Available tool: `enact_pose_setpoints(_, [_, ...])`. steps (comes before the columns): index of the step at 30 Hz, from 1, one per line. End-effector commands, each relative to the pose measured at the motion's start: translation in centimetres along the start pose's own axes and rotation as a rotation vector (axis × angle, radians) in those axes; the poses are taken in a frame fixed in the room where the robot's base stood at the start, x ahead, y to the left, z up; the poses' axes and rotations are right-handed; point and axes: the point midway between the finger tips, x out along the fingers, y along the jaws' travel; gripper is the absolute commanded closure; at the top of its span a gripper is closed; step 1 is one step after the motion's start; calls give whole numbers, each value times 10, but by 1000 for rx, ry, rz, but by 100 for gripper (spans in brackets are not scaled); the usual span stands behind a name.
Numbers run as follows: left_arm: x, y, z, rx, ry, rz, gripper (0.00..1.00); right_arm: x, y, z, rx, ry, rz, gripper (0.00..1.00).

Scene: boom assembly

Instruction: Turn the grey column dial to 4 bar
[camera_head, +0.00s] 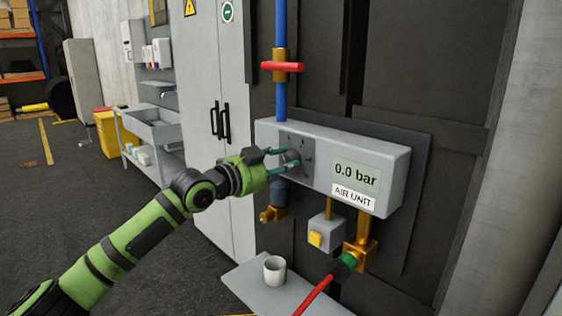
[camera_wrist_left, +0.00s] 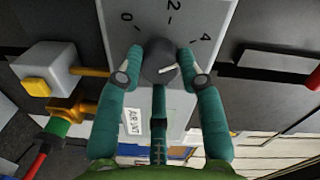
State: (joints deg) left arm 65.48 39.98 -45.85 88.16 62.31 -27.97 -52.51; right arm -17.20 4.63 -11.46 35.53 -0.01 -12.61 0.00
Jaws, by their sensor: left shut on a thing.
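The grey column dial (camera_wrist_left: 158,58) is a dark grey knob on a plate marked 0, 2 and 4, seen in the left wrist view. A short white line on its face slants up to the right, roughly toward the 4 side. My left gripper (camera_wrist_left: 160,66) is shut on the dial, one teal finger on each side of it. In the head view, my left gripper (camera_head: 280,161) reaches the dial (camera_head: 290,156) from the left and partly covers it. The display (camera_head: 356,177) on the air unit reads 0.0 bar. My right gripper is out of view.
The light grey air unit box (camera_head: 385,150) is on a dark wall panel. A red-handled valve (camera_head: 282,67) sits on the blue pipe above. A yellow-button box (camera_head: 318,237) and red hose (camera_head: 316,294) are below. A shelf (camera_head: 240,281) holds a white cup (camera_head: 274,269).

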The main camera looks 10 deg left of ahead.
Motion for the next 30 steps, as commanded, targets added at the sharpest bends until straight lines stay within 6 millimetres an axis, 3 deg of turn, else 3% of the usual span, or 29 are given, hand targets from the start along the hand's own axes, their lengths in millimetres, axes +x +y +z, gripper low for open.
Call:
enact_pose_setpoints(22, [0,2,2,88,-7,2,95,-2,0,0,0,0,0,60])
enact_pose_setpoints(23, [0,2,2,88,-7,2,54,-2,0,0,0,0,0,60])
enact_pose_setpoints(24, [0,2,2,88,-7,1,39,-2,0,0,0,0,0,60])
enact_pose_setpoints(30, [0,1,1,88,-5,-1,39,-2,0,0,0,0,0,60])
